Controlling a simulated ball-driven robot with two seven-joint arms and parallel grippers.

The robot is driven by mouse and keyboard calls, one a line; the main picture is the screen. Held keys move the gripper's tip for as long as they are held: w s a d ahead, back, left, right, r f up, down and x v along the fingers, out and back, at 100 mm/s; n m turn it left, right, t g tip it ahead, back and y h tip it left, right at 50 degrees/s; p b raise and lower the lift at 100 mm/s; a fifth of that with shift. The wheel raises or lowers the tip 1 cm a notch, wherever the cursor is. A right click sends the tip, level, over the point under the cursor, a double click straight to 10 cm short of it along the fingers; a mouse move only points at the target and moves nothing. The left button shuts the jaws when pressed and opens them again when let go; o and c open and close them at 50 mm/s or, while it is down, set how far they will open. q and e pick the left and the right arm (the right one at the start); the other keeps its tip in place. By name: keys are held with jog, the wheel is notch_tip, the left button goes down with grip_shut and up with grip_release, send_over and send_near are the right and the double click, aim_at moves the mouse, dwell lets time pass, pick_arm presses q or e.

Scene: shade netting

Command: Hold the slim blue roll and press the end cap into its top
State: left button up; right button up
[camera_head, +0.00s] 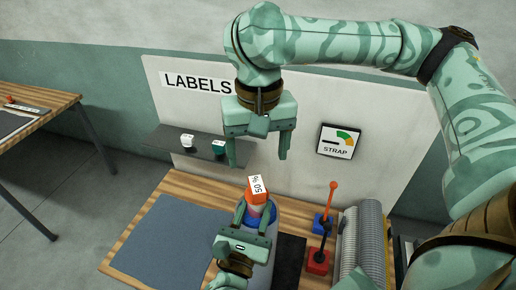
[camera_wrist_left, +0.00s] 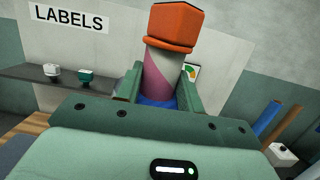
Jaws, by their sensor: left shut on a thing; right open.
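My left gripper (camera_head: 256,214) is shut on the slim roll (camera_head: 262,211), which stands upright between its fingers. The roll shows blue low down and a pink and grey slanted pattern above in the left wrist view (camera_wrist_left: 172,70). The orange end cap (camera_head: 257,189) sits on the roll's top; its white patch reads 50 %. The cap also shows in the left wrist view (camera_wrist_left: 170,27), wider than the roll. I cannot tell how deep it is seated. My right gripper (camera_head: 258,157) is open and empty above the cap, fingers pointing down, apart from it.
A wooden table (camera_head: 185,186) carries a grey-blue mat (camera_head: 165,240), a red and blue lever device (camera_head: 318,262) and grey ribbed rolls (camera_head: 362,240) at right. Behind, a dark shelf (camera_head: 170,145) holds a white and a teal item under a LABELS sign (camera_head: 198,84). A STRAP sign (camera_head: 338,141) hangs right.

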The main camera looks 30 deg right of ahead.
pick_arm(q)
jog(key=o, duration=1.4)
jog(key=shift+c, duration=0.2)
jog(key=shift+s, duration=0.1)
